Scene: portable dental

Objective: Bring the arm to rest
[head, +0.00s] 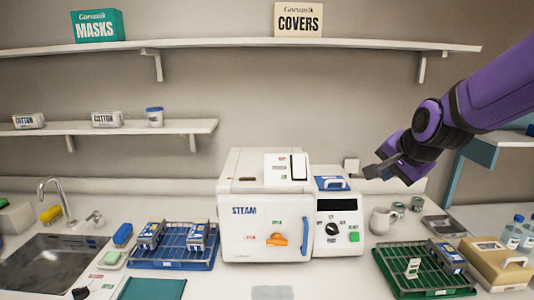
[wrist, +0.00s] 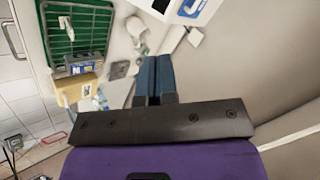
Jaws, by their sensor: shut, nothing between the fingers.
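My purple arm reaches in from the right in the head view. My gripper (head: 368,173) hangs in the air above the right part of the counter, to the right of the white steam sterilizer (head: 265,210). It points left and touches nothing that I can see. In the wrist view the two blue fingers of my gripper (wrist: 154,62) lie side by side, shut, with nothing between them.
A green rack (head: 400,285) stands on the counter below my arm, with a tan box (head: 497,262) to its right. A white mug (head: 383,221) stands beside the sterilizer. A blue rack (head: 172,262) and sink (head: 50,265) are left. A shelf (head: 340,43) runs above.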

